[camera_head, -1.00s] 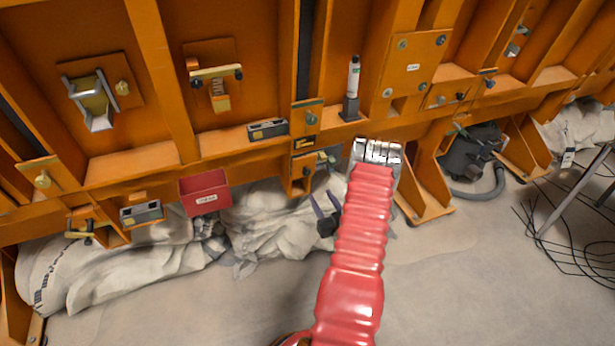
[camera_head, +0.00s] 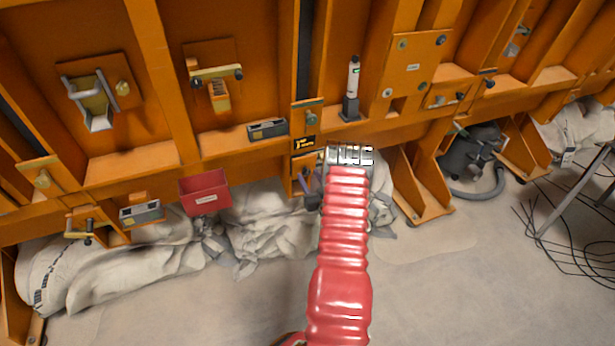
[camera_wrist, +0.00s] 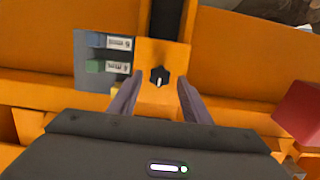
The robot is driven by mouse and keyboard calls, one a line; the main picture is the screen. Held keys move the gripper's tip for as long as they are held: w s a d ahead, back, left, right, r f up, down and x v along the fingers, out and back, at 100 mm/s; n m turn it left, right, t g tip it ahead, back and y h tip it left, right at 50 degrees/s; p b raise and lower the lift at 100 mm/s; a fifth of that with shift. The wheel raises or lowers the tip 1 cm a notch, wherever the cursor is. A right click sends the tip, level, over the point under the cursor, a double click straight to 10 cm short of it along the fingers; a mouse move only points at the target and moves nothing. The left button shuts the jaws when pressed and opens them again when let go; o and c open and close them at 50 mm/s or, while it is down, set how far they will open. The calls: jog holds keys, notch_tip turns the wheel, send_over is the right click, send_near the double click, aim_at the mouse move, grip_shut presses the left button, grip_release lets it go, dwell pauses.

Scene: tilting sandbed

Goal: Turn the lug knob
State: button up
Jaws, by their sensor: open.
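The lug knob (camera_wrist: 159,77) is small, black and lobed, with a pale mark on it. It sits on an orange plate (camera_wrist: 163,55) in the wrist view. My gripper (camera_wrist: 157,97) is open, with one purple-grey finger on each side of the knob's line and the tips a little short of it in the picture. I see no contact, and the gap in depth is hard to judge. In the head view my gripper (camera_head: 308,183) is at the lower edge of the orange frame, partly hidden by my red arm. The knob is not clear there.
A grey panel with blue and green labelled blocks (camera_wrist: 108,52) lies beside the plate. A red box (camera_head: 204,192) hangs left of my gripper in the head view. Pale sacks (camera_head: 262,225) lie below the orange frame (camera_head: 240,155). Open floor is in front.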

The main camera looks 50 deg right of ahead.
jog(key=shift+x, duration=0.85)
jog(key=shift+a, duration=0.15)
jog(key=c, duration=0.9)
